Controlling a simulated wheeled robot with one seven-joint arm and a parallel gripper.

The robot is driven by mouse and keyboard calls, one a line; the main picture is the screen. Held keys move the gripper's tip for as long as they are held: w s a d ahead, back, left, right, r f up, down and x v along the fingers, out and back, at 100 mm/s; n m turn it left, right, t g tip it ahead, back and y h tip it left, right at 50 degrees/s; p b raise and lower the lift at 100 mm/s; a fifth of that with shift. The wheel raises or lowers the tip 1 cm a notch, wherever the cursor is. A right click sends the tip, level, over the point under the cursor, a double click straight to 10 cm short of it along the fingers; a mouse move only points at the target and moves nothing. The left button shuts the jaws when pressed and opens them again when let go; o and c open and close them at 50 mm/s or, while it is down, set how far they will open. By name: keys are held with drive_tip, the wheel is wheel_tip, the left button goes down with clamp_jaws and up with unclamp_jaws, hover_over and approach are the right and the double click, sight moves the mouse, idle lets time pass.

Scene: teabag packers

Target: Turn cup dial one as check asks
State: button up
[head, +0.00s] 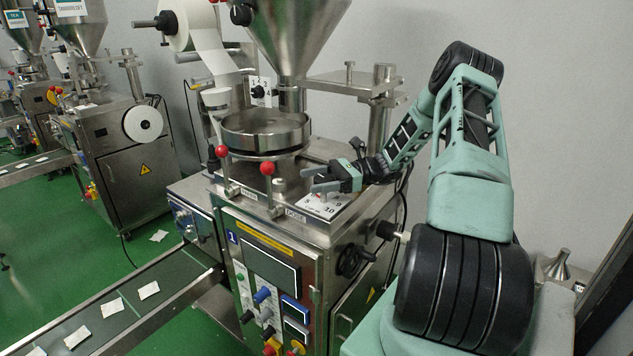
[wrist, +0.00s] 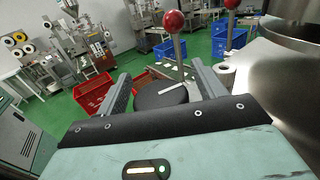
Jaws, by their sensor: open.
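In the wrist view a round black dial (wrist: 158,96) with a white pointer line lies between the two grey fingers of my gripper (wrist: 160,76). The fingers are apart, and I cannot tell whether either touches it. In the head view my gripper (head: 314,180) is open over the top deck of the near machine, above a white scale plate (head: 325,207) showing 9 and 10. A short grey knob (head: 279,187) stands just left of the fingertips, by a DOSE label (head: 296,215). The near machine bears a blue number 1 plate (head: 232,237). The dial's scale is partly hidden by my gripper.
Two levers with red balls (head: 268,169) (head: 222,151) stand left of my gripper. Behind them are a round metal pan (head: 265,133) and a steel hopper (head: 297,30). A conveyor (head: 120,300) with several teabags runs off lower left. A display (head: 270,270) sits on the front panel.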

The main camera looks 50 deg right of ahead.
wheel_tip(320, 180, up, 10)
drive_tip(key=b, duration=0.2)
drive_tip(key=shift+f+b, duration=0.1)
drive_tip(key=shift+b, duration=0.2)
drive_tip(key=shift+a, duration=0.1)
drive_tip(key=s+a+f+n+g+h, duration=0.15)
drive_tip(key=a+n+g, duration=0.25)
drive_tip(key=a, duration=0.6)
drive_tip(key=s+a+f+n+g+h+b, duration=0.15)
drive_tip(key=a+n+g, duration=0.25)
drive_tip(key=a, duration=0.5)
drive_tip(key=s+a+f+n+g+h, duration=0.1)
drive_tip(key=a+f+n+g+h, duration=0.2)
drive_tip(key=a, duration=0.7)
drive_tip(key=s+a+f+n+t+h, duration=0.1)
drive_tip(key=s+a+n+h, duration=0.3)
drive_tip(key=s+n, duration=0.5)
drive_tip(key=s+a+f+n+h+b, duration=0.1)
drive_tip(key=s+a+f+n+h, duration=0.2)
drive_tip(key=s+a+n, duration=0.6)
drive_tip(key=shift+s+n+t+h, duration=0.45)
drive_tip(key=shift+n+h, duration=0.45)
drive_tip(key=shift+n, duration=0.6)
